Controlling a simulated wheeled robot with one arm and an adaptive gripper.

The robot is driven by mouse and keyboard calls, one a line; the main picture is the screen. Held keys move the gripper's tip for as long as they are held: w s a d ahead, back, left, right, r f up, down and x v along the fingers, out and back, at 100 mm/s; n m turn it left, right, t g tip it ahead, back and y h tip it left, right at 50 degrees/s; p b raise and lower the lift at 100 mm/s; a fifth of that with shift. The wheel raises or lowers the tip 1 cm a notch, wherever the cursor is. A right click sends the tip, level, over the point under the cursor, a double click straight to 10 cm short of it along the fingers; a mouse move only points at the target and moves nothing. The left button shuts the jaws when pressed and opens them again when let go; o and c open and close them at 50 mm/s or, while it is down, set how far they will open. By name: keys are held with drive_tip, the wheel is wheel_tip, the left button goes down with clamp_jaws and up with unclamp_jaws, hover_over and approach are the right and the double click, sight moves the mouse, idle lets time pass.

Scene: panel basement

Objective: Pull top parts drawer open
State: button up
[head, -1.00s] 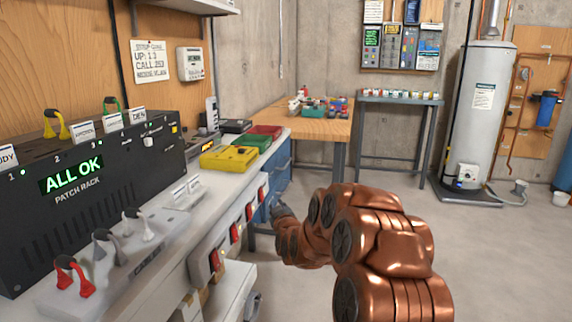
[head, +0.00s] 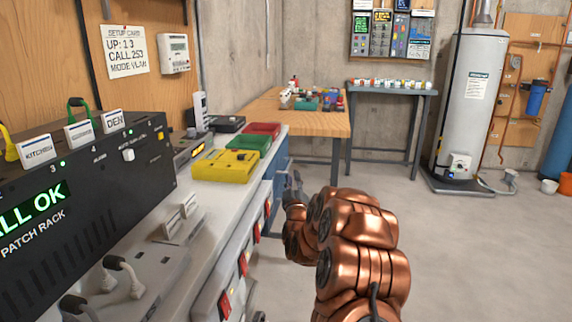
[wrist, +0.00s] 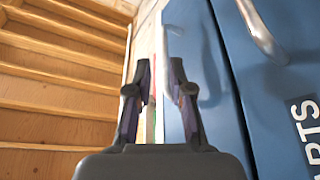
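The label is turned sideways. A second blue front (wrist: 205,40) lies left of a dark seam. My gripper (wrist: 155,80) is open, its fingers apart, with the right fingertip in front of that front's edge. A pale upright bar shows between the fingers; I cannot tell whether it is a handle.
The white workbench (head: 205,225) runs along the left, carrying the black patch rack (head: 90,170) and a yellow case (head: 225,165). A wooden table (head: 315,122) stands behind the drawers.

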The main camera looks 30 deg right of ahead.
sight(289, 165)
drive_tip(key=x, duration=0.2)
drive_tip(key=a+x, duration=0.1)
drive_tip(key=x, duration=0.2)
drive_tip(key=shift+w+r, duration=0.1)
drive_tip(key=shift+w, duration=0.1)
drive_tip(key=shift+x, duration=1.1)
drive_tip(key=shift+c, duration=0.3)
clamp_jaws()
